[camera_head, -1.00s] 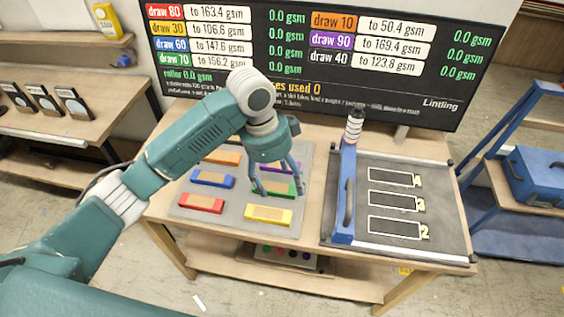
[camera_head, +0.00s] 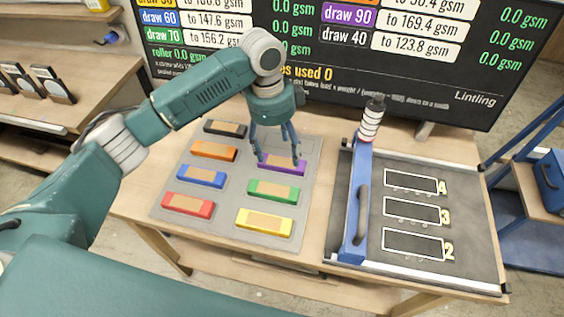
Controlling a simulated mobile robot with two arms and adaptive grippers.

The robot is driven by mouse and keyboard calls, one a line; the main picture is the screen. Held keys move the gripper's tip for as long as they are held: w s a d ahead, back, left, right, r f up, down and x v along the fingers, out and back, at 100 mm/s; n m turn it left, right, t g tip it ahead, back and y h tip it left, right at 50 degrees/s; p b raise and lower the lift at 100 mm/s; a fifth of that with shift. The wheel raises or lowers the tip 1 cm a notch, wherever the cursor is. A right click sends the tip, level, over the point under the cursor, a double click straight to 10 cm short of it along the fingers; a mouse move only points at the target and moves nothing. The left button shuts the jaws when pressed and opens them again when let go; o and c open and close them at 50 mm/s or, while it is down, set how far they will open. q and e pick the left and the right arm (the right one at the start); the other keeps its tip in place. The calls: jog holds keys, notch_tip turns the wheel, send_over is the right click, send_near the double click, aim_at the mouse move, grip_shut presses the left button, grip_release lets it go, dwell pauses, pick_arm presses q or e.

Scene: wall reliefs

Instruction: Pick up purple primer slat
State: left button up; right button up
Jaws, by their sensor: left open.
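The purple primer slat (camera_head: 288,168) lies on the grey mat (camera_head: 232,223) in the right column, behind the green slat (camera_head: 272,190). It has a tan patch on top, and its left part is partly covered by my fingers. My left gripper (camera_head: 279,163) is open, pointing down over the purple slat, with one finger at its left end and one near its right side. I cannot tell whether the fingers touch it. My right gripper is not in view.
Black (camera_head: 225,129), orange (camera_head: 214,151), blue (camera_head: 201,176), red (camera_head: 188,204) and yellow (camera_head: 265,222) slats share the mat. To the right stands a dark board (camera_head: 466,220) with outlined slots and a blue roller bar (camera_head: 355,205). A display screen (camera_head: 440,75) rises behind the table.

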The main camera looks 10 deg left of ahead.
aim_at(281, 165)
pick_arm(q)
notch_tip(281, 165, down, 4)
jog(key=shift+s+f+p, duration=0.1)
jog(key=shift+f+p, duration=0.15)
jog(key=shift+p, duration=0.45)
jog(key=shift+f, duration=0.45)
jog(key=c, duration=1.3)
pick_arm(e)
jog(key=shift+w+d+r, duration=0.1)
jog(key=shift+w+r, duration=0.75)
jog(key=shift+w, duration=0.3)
